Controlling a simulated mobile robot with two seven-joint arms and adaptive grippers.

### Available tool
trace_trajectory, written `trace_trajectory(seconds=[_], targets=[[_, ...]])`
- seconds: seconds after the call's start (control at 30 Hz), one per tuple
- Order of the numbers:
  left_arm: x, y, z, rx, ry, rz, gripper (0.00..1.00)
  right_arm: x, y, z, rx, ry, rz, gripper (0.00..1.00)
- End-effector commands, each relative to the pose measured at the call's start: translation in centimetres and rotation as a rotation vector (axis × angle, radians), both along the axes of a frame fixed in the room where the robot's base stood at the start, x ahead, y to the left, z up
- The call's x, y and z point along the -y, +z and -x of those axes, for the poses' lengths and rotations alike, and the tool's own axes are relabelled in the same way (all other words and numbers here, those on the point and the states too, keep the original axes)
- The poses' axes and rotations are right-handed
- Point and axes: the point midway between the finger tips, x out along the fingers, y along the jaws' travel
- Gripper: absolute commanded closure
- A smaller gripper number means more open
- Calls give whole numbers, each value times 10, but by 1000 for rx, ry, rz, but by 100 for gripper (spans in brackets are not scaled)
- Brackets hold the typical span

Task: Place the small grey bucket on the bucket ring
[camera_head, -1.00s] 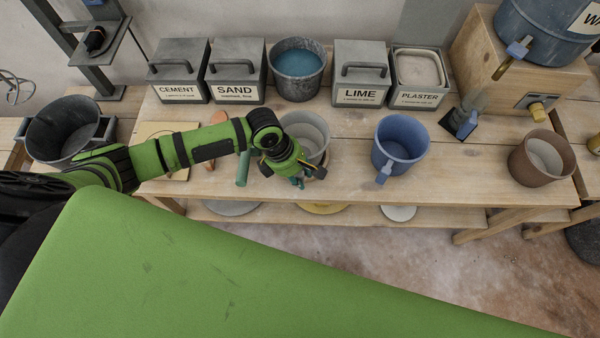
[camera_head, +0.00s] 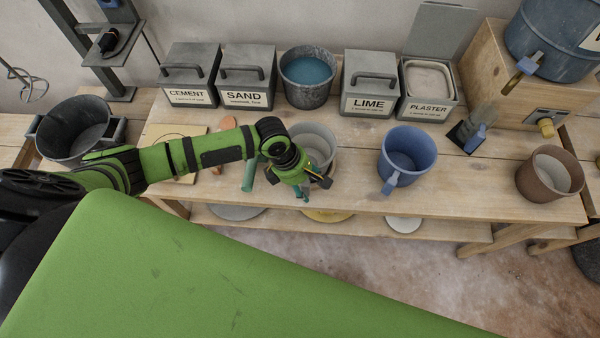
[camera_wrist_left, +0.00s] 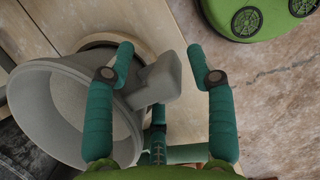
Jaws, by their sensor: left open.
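The small grey bucket (camera_head: 320,140) stands on the bench, partly hidden behind my left gripper (camera_head: 312,188) in the head view. In the left wrist view the bucket (camera_wrist_left: 62,105) is at the left, its mouth facing the camera. Its blocky handle (camera_wrist_left: 160,80) lies between the two teal fingers of my left gripper (camera_wrist_left: 160,58). The fingers are apart and do not visibly clamp the handle. A round wooden rim (camera_wrist_left: 104,40) shows beside the bucket in the wrist view; I cannot tell whether it is the bucket ring. My right gripper is not in view.
A blue bucket (camera_head: 408,152) and a brown bucket (camera_head: 549,173) stand to the right. A black bucket (camera_head: 75,130) is at the left. Labelled boxes, such as the lime box (camera_head: 370,84), and a blue-filled bucket (camera_head: 307,92) line the back. Bare bench shows between the grey and blue buckets.

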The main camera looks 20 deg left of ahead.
Motion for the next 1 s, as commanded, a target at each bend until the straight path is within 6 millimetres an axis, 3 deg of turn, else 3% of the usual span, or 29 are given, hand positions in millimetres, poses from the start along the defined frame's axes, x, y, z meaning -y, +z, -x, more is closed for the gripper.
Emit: trace_trajectory(seconds=[0.5, 0.7, 1.0], targets=[[-32, 93, 6, 2, 1, 1, 45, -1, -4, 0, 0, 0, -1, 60], [-37, 108, 7, 0, 0, 0, 45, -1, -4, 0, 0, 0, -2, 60], [-37, 109, 8, 0, 0, 0, 45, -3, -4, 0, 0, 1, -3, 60]])
